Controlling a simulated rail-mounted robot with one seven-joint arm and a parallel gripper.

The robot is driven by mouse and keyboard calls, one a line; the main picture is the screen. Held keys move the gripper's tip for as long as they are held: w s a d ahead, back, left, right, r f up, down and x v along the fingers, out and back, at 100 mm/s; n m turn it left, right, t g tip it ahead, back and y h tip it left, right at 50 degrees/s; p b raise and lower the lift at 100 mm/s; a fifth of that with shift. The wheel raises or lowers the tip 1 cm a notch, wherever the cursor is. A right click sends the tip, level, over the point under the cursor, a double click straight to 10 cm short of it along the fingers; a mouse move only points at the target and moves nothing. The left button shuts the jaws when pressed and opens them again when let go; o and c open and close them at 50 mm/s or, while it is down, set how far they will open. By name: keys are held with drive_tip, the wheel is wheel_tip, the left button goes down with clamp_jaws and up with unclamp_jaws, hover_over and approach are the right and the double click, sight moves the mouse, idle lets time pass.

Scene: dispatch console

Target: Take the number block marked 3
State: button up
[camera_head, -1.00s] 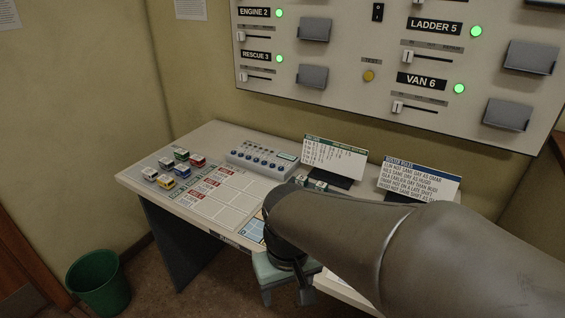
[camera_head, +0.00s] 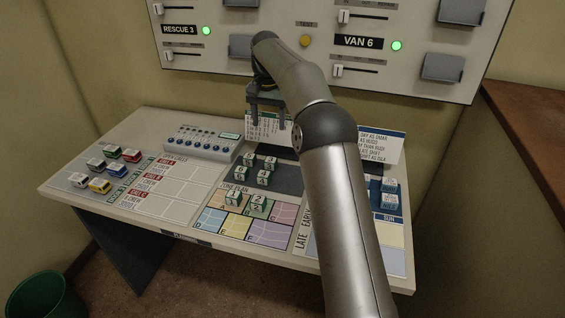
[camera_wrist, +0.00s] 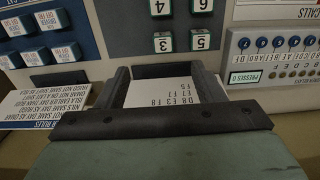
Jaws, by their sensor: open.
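Several white number blocks with green sides stand in two rows on a dark pad at the back middle of the desk. My gripper (camera_head: 268,122) is open and empty, fingers down, above and behind the blocks. In the wrist view a printed card shows between its fingers.
A grey button box (camera_head: 203,141) is left of the blocks. Toy vehicles (camera_head: 103,168) stand far left. Cards stand behind, and the wall panel (camera_head: 380,92) rises close behind my gripper.

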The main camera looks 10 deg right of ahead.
hover_over(269, 162)
drive_tip(key=f, duration=0.7)
drive_tip(key=s+f, duration=0.1)
drive_tip(key=f, duration=0.3)
drive_tip(key=shift+f, duration=0.3)
drive_tip(key=f, duration=0.2)
drive_tip(key=w+f+p, duration=0.1)
drive_tip(key=f, duration=0.1)
drive_tip(key=shift+f, duration=0.65)
drive_tip(key=shift+s, duration=0.1)
drive_tip(key=c, duration=1.1)
